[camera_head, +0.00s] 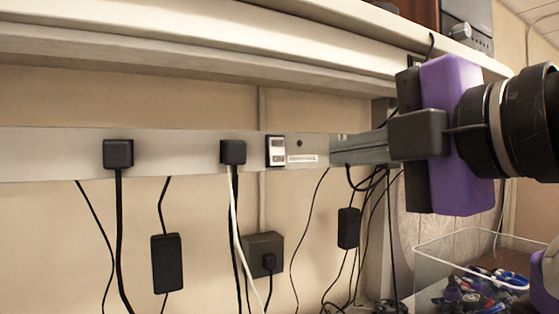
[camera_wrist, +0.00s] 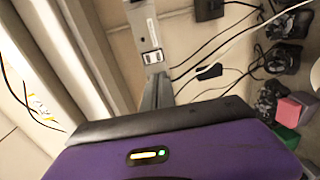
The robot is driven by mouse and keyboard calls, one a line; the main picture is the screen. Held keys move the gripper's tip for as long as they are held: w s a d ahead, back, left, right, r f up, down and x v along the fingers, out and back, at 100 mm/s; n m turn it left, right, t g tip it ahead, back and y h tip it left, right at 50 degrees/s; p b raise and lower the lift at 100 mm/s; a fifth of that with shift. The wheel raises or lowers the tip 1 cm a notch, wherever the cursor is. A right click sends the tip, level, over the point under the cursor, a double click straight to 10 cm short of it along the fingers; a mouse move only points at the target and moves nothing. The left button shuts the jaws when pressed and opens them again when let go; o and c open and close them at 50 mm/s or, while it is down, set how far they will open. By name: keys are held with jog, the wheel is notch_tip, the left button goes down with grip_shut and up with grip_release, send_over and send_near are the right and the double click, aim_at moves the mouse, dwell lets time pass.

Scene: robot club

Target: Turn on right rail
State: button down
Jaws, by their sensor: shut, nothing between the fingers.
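A grey power rail (camera_head: 60,153) runs across the wall under the shelf in the head view. A switch (camera_head: 275,151) with a black frame and pale rockers sits near its right part, beside a small label. The switch also shows in the wrist view (camera_wrist: 152,57), and the rail runs up from it there (camera_wrist: 142,25). I cannot tell whether the switch is on. My gripper (camera_head: 335,152), with a purple body, is at the rail's right end, its fingers pointing left along it. The fingers are shut and empty, just right of the switch and label. They appear apart from the switch; part of the rail is hidden behind them.
Black plugs (camera_head: 118,153) (camera_head: 232,151) with hanging cables sit in the rail to the left. Power adapters (camera_head: 166,262) hang below. A shelf (camera_head: 200,45) overhangs the rail. A clear bin (camera_head: 440,262) of small parts stands at lower right.

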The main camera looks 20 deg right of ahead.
jog(key=shift+w, duration=0.15)
jog(key=p, duration=0.5)
send_near(279, 162)
jog(key=w+p, duration=0.1)
jog(key=w, duration=0.1)
jog(key=w+p, duration=0.1)
jog(key=w, duration=0.1)
jog(key=w+a+p, duration=0.1)
jog(key=w, duration=0.1)
jog(key=shift+w+f, duration=0.3)
jog(key=shift+w, duration=0.1)
jog(key=shift+f, duration=0.1)
